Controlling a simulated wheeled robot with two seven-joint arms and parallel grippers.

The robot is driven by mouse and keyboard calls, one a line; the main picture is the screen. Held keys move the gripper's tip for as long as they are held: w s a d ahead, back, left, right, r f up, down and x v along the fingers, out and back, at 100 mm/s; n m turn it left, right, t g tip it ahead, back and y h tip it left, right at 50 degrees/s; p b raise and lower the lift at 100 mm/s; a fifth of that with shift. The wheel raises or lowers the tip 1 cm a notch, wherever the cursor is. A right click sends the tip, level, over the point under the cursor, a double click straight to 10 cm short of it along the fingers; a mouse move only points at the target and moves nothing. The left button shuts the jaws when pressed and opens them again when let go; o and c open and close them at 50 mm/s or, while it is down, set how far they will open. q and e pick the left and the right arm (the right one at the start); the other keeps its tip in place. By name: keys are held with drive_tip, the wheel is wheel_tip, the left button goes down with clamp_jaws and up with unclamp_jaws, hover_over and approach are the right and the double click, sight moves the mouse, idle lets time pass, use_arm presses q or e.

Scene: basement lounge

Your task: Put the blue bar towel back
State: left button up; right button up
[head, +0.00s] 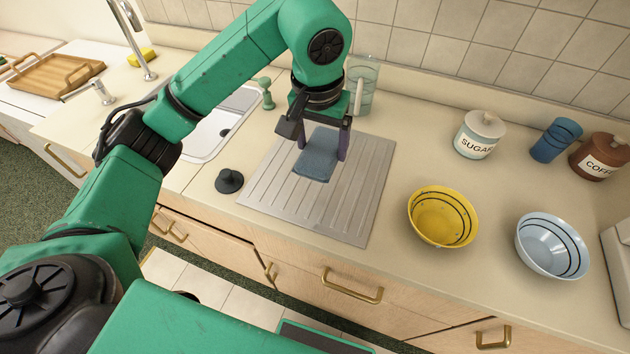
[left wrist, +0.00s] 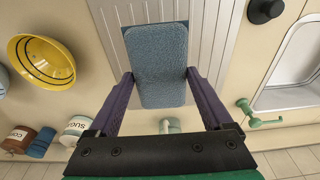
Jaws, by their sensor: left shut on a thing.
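The blue bar towel (head: 318,155) is a folded, fuzzy blue-grey cloth over the ridged metal drainboard (head: 365,200). My left gripper (head: 322,150) points down at it and is shut on it. In the left wrist view the towel (left wrist: 158,60) lies between the two purple fingers of the left gripper (left wrist: 160,85), its far end over the drainboard ridges. I cannot tell whether the towel touches the board. My right gripper is not in view.
A yellow bowl (head: 443,216), a pale blue bowl (head: 551,245), a sugar jar (head: 478,137), blue cup-like item (head: 556,140) and coffee jar (head: 600,157) stand to the right. A black stopper (head: 229,181) and sink (head: 215,130) lie left. A clear pitcher (head: 362,85) stands behind.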

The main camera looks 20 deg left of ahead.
use_arm(q)
drive_tip(key=f, duration=0.2)
drive_tip(key=f+p, duration=0.1)
drive_tip(key=f, duration=0.2)
drive_tip(key=a+f, duration=0.1)
drive_tip(key=f, duration=0.2)
drive_tip(key=shift+w+p, duration=0.2)
drive_tip(key=shift+p, duration=0.15)
wheel_tip(320, 180, down, 4)
drive_tip(key=shift+s+d+f+p, duration=0.1)
drive_tip(key=shift+d+p, duration=0.05)
drive_tip(key=shift+p, duration=0.35)
drive_tip(key=shift+f, duration=0.4)
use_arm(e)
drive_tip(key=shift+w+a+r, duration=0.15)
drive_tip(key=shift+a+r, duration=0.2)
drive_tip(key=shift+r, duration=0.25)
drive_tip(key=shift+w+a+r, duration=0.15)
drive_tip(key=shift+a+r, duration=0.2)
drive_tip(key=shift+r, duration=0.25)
use_arm(q)
drive_tip(key=shift+f+b, duration=0.2)
drive_tip(key=shift+b, duration=0.15)
drive_tip(key=o, duration=1)
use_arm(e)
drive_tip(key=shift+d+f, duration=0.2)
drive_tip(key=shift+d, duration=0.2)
